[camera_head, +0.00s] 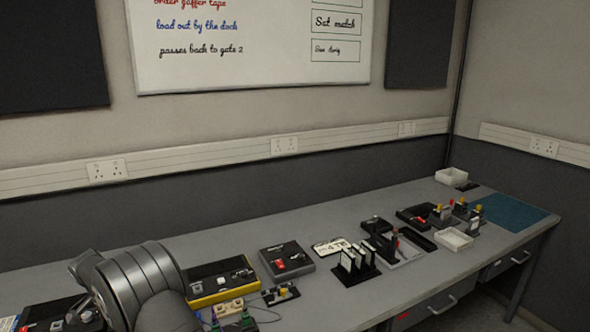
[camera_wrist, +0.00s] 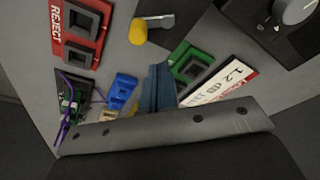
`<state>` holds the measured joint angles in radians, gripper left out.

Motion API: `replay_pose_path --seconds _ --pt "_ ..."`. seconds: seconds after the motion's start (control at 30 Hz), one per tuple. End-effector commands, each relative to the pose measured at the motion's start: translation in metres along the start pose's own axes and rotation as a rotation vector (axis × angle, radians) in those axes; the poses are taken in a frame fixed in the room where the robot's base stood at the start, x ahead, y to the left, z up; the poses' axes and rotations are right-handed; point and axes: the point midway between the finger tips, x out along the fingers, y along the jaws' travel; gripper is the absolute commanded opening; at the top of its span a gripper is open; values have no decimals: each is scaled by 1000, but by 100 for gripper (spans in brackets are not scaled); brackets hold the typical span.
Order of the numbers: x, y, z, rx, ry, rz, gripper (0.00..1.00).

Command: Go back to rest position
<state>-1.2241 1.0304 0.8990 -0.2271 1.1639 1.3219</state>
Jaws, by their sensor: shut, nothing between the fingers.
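My gripper (camera_wrist: 158,88) shows in the wrist view as blue-grey fingers that are closed together with nothing between them. It is over the grey bench, close to a green block (camera_wrist: 190,64) and a blue connector (camera_wrist: 120,90). I cannot tell how high above the bench it is. In the head view my arm is at the lower left, and the gripper itself is hidden.
The grey bench (camera_head: 390,208) holds a yellow-edged box (camera_head: 220,285), a black box with a red switch (camera_head: 285,262) and a card rack (camera_head: 355,264). In the wrist view a red REJECT holder (camera_wrist: 78,30) and purple wire lie at left. The bench's back strip is clear.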

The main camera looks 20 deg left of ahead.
Motion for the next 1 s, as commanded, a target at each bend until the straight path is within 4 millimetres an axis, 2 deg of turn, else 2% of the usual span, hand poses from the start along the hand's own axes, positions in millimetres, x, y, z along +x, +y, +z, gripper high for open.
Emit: replay_pose_path --seconds 1.0 --pt "13 -37 -6 -764 76 -233 0"
